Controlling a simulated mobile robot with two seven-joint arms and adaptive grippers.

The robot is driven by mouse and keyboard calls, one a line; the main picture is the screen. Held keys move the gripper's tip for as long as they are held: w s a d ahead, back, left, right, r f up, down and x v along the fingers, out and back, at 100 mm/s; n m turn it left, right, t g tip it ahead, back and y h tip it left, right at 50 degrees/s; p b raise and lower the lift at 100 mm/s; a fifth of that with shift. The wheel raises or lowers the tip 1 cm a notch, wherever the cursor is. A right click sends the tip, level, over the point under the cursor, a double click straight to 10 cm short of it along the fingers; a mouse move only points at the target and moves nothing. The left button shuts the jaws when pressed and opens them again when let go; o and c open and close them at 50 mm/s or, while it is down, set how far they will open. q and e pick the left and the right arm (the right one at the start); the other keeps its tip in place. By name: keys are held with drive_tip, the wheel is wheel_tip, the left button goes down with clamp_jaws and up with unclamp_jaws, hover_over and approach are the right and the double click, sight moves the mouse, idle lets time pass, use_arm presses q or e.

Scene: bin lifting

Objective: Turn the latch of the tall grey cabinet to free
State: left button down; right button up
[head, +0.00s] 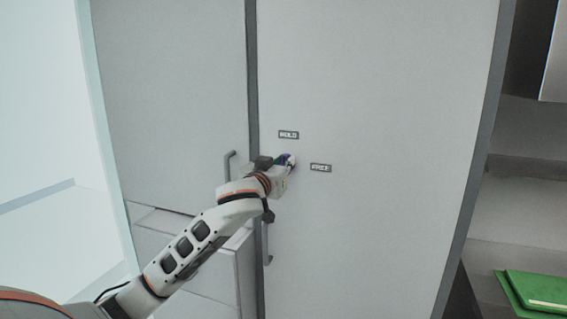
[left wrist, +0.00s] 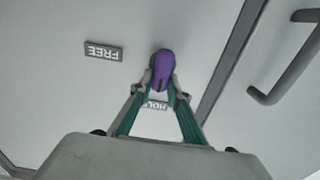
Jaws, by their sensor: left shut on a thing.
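The tall grey cabinet (head: 385,90) fills the middle of the head view, with its door closed. Its purple latch (head: 286,157) is mostly hidden by my left gripper (head: 281,167). In the left wrist view the latch (left wrist: 161,66) lies between the fingertips of my left gripper (left wrist: 162,89), which is shut on its end. The latch points toward the HOLD label (head: 288,134), which the fingers partly cover in the left wrist view (left wrist: 154,105). The FREE label (head: 320,168) is to the right of the latch in the head view. My right gripper is not in view.
A vertical door handle (head: 267,243) is below the latch, partly behind my left arm. Another handle (head: 229,165) is on the left-hand panel. A green object (head: 540,290) lies on a surface at the lower right. The door face right of the latch is clear.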

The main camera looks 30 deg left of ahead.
use_arm(q)
drive_tip(key=m, duration=0.6)
drive_tip(key=d+f+m, duration=0.1)
drive_tip(key=m, duration=0.5)
drive_tip(key=d+f+m, duration=0.1)
drive_tip(key=m, duration=0.4)
drive_tip(key=shift+w+m, duration=0.2)
drive_tip(key=shift+m, duration=0.2)
idle(0.6)
drive_tip(key=c, duration=1.9)
unclamp_jaws()
drive_tip(key=v, duration=1.2)
drive_tip(key=shift+a, duration=0.1)
